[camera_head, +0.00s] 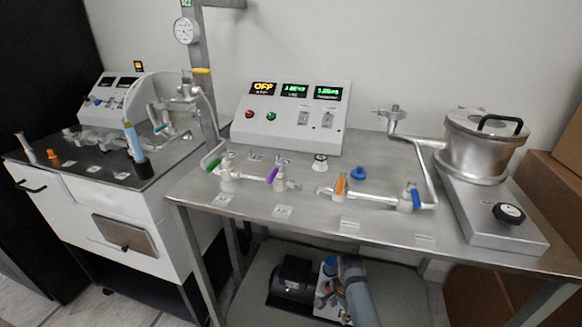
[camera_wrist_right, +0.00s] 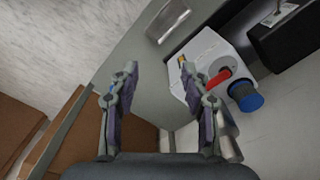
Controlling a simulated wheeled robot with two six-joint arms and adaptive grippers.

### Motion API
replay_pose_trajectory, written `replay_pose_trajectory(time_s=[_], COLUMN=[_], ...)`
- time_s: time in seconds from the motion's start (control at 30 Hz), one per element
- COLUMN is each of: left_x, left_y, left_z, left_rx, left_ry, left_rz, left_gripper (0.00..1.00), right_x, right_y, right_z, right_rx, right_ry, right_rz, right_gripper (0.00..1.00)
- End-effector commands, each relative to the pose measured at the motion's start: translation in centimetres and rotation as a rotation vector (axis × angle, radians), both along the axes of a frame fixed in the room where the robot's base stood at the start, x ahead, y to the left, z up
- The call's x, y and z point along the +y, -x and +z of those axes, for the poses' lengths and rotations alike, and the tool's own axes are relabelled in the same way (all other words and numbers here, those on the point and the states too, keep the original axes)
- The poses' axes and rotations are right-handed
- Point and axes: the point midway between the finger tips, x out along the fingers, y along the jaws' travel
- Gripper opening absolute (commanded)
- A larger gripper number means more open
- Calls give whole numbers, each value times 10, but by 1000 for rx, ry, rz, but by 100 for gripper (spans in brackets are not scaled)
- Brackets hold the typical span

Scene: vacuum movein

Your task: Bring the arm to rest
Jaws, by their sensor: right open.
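My left gripper is in neither view.
The steel table (camera_head: 318,226) carries a control box (camera_head: 290,117), several coloured valves and a metal chamber (camera_head: 483,148). A pump (camera_head: 293,278) sits on a shelf below. A white cabinet bench (camera_head: 105,215) stands left. Cardboard boxes (camera_head: 553,185) stand right.

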Motion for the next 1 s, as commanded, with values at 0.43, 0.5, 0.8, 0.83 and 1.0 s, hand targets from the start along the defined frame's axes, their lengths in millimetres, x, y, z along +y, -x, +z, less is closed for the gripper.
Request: replay_pose_trajectory(time_s=[0.43, 0.5, 0.8, 0.83, 1.0], left_x=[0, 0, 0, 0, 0], left_y=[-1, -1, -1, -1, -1], left_z=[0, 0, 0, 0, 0], left_rx=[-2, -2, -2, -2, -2], left_ry=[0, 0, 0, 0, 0], left_rz=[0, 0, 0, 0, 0], left_gripper=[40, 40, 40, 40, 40], right_x=[-32, -41, -89, -94, -121], right_y=[70, 91, 221, 235, 310], right_z=[-105, -128, -221, -227, -253], right_rx=[-24, -29, -53, -55, -58], right_ry=[23, 32, 90, 97, 138], right_rz=[320, 399, 823, 866, 1088], right_gripper=[47, 47, 47, 47, 47])
